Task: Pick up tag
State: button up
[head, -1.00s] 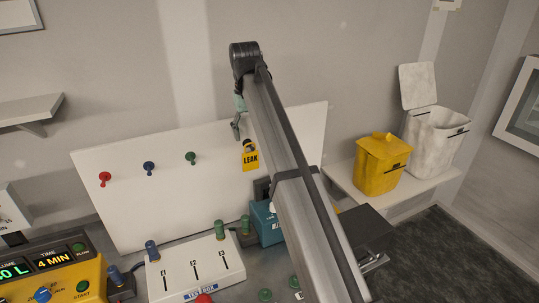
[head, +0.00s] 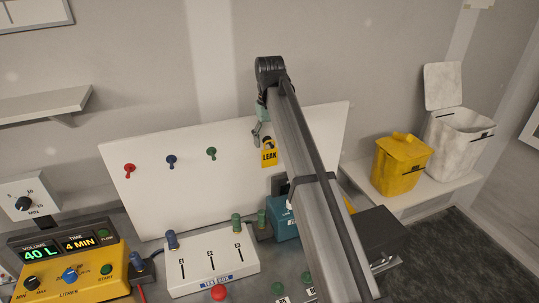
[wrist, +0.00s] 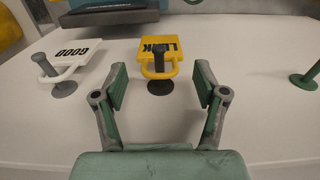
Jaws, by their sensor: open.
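A yellow tag marked LEAK (head: 269,154) hangs by its loop on a dark peg on the white board (head: 190,190). In the wrist view the LEAK tag (wrist: 158,48) sits just beyond my gripper (wrist: 160,80), roughly centred between the two fingertips. A white tag marked GOOD (wrist: 72,55) hangs on another peg to its left in the wrist view. My gripper is open and empty, with its fingers apart. In the head view my gripper (head: 257,132) is partly hidden behind my arm, close to the LEAK tag. The GOOD tag is hidden there.
Red (head: 129,169), blue (head: 171,160) and green (head: 211,153) pegs on the board are bare. A green peg (wrist: 305,78) stands right in the wrist view. A white box (head: 208,268) and yellow pump unit (head: 80,272) stand below. A yellow bin (head: 402,165) sits right.

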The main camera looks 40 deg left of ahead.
jog(key=c, duration=1)
jog(key=shift+c, duration=0.2)
jog(key=shift+r, duration=0.15)
